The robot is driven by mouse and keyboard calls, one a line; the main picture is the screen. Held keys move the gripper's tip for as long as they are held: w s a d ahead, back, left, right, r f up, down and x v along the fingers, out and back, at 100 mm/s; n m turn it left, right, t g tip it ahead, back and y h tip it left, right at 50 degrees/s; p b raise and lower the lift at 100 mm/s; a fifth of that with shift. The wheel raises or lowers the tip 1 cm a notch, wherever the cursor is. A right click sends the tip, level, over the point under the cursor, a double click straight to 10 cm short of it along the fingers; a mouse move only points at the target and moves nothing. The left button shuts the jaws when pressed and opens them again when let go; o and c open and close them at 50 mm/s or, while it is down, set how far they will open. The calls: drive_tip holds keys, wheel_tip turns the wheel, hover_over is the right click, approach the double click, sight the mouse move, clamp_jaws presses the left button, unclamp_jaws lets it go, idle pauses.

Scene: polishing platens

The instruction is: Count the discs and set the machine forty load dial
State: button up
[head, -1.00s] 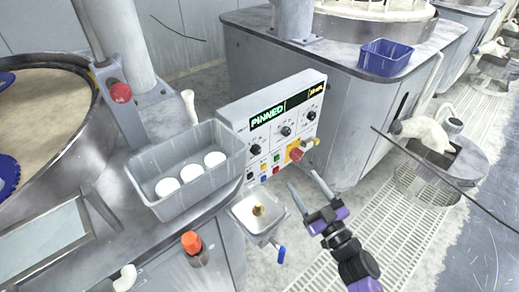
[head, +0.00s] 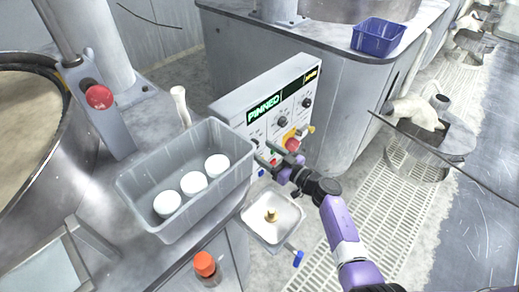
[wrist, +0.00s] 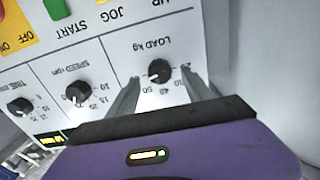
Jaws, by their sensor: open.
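Three white discs, a near-left one (head: 167,204), a middle one (head: 193,183) and a far-right one (head: 217,166), lie in a grey tub (head: 135,205). The control panel (head: 232,112) beside it has a lit green display (head: 264,108) reading PINNED. In the wrist view the LOAD kg dial (wrist: 159,70) appears upside down, with a black knob and a printed scale. My gripper (wrist: 160,78) is open, its two fingers on either side of this dial in the picture; contact cannot be told. In the head view my gripper (head: 265,153) is at the panel's lower left and partly hides it.
The wrist view also shows the SPEED dial (wrist: 77,92), TIME dial (wrist: 20,105) and a green START button (wrist: 57,9). A red knob (head: 292,145) juts from the panel. A metal tray (head: 262,226), an orange-capped bottle (head: 205,264) and a blue bin (head: 378,36) stand around.

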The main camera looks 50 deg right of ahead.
drive_tip(key=shift+w, duration=1.1)
clamp_jaws()
